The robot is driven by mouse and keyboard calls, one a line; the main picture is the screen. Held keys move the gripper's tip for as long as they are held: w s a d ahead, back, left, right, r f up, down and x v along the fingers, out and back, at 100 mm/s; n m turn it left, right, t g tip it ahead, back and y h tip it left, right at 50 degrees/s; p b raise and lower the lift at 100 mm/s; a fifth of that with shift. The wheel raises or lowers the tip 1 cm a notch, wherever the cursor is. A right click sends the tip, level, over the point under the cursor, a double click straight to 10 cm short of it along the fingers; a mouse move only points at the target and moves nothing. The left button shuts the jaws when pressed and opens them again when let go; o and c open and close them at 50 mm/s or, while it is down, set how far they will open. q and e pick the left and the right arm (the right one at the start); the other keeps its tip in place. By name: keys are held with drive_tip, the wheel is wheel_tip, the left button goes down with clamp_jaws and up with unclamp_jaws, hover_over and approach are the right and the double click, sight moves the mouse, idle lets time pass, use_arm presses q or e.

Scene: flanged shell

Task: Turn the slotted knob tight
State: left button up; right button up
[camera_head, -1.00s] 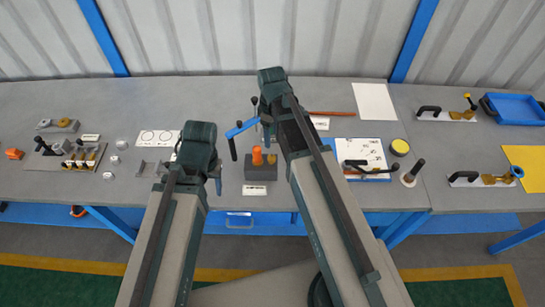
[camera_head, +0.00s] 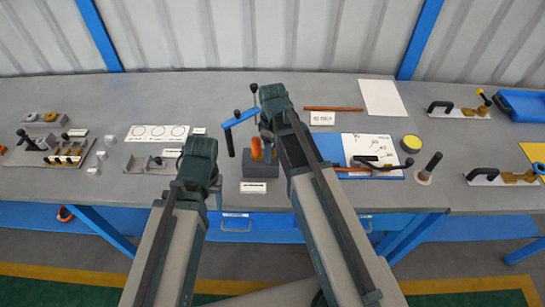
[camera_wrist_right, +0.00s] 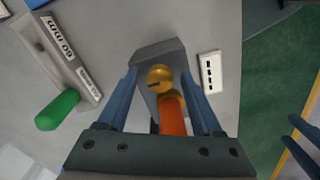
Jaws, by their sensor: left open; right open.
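In the right wrist view a round brass knob (camera_wrist_right: 159,77) with a dark slot sits on a grey block (camera_wrist_right: 158,50). An orange handle-like part (camera_wrist_right: 172,113) is right beside it. My right gripper (camera_wrist_right: 160,82) is open, with its two blue fingers on either side of the knob and the orange part; I cannot tell whether they touch. In the head view the block (camera_head: 260,171) and orange part (camera_head: 256,149) show left of my right arm, and the knob is mostly hidden. My left gripper (camera_head: 217,190) is left of the block, open and mostly hidden by its wrist.
A blue lever (camera_head: 240,119) with dark ends stands just behind the block. A white label (camera_head: 253,187) lies in front of it. A grey bracket (camera_head: 147,164) and small parts are at left. A blue board (camera_head: 327,147) with a drawing and tool is at right.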

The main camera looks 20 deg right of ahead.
drive_tip(key=shift+f, duration=0.35)
use_arm(q)
drive_tip(key=shift+f, duration=0.3)
use_arm(e)
drive_tip(key=shift+r, duration=0.1)
clamp_jaws()
drive_tip(key=shift+m, duration=0.3)
drive_tip(key=m, duration=0.5)
drive_tip(key=shift+m, duration=0.4)
drive_tip(key=m, duration=0.5)
drive_tip(key=shift+m, duration=0.5)
